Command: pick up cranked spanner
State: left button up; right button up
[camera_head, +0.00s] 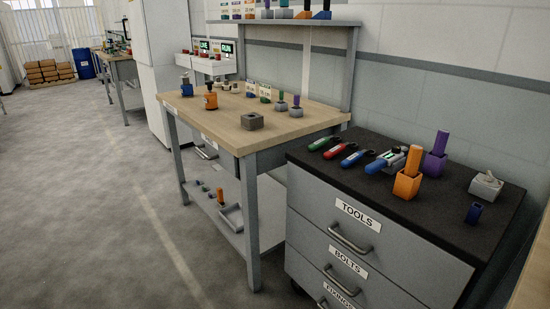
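I cannot make out a cranked spanner for certain. Several small hand tools lie in a row on the black top of the drawer cabinet (420,215) at the right: a green-handled tool (324,143), a red-handled tool (335,151), a blue-handled tool (352,159) and a larger blue and grey tool (381,163). Their exact shapes are too small to tell. A grey block with a pale piece on it (487,186) sits at the cabinet's right. Neither of my grippers is in view.
An orange holder (406,185) and a purple holder (434,163) stand upright among the tools. A small dark blue piece (474,213) sits near the right edge. A wooden workbench (215,120) with small parts stands left of the cabinet. The floor (90,210) at left is clear.

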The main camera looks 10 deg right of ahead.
aim_at(331, 154)
jog(key=u, duration=0.95)
jog(key=i, duration=1.25)
jog(key=z, duration=0.65)
